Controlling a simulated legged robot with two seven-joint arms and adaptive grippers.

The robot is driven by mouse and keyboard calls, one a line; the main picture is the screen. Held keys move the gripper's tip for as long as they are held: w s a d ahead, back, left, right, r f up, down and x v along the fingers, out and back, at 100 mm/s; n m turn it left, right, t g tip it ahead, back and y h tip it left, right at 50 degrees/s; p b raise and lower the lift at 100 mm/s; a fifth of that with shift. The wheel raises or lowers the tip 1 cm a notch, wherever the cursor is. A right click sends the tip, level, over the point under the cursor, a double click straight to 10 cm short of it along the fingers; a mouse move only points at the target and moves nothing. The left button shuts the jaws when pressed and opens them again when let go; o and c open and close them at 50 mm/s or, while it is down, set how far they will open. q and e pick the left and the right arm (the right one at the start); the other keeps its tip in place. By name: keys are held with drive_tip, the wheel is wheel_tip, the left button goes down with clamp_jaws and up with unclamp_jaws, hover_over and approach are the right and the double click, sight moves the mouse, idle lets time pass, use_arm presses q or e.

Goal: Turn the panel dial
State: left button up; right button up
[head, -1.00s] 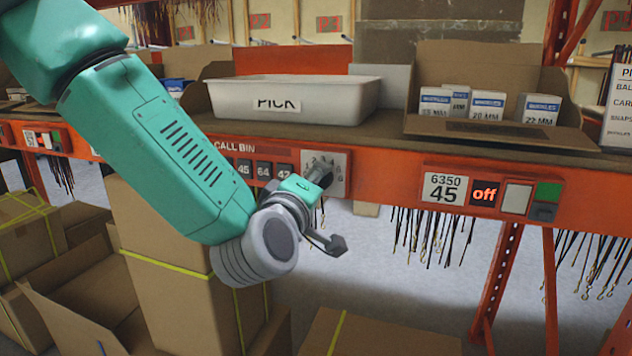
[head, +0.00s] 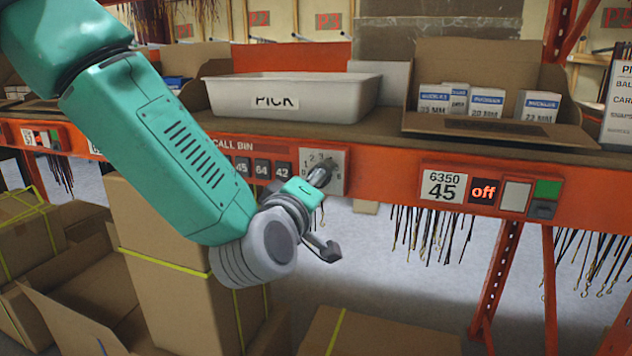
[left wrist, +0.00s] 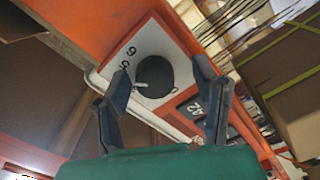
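The dial (left wrist: 155,77) is a dark round knob with a pale pointer. It sits on a pale numbered plate (head: 339,184) on the orange shelf beam, right of the call-bin buttons. In the left wrist view my left gripper (left wrist: 163,84) has its two dark fingers spread, one on each side of the knob, with gaps showing. In the head view my left gripper (head: 325,212) is at the plate's lower part, its lower finger hanging below the beam. It partly covers the dial there, and contact cannot be told. My right gripper is in neither view.
Call-bin buttons (head: 262,169) sit left of the dial plate. A white pick bin (head: 350,103) stands on the shelf above. Cardboard boxes (head: 160,215) stand below my left arm.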

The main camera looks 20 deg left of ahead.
use_arm(q)
drive_tip(key=shift+r, duration=0.15)
drive_tip(key=s, duration=0.7)
drive_tip(key=shift+s, duration=0.15)
drive_tip(key=shift+a, duration=0.1)
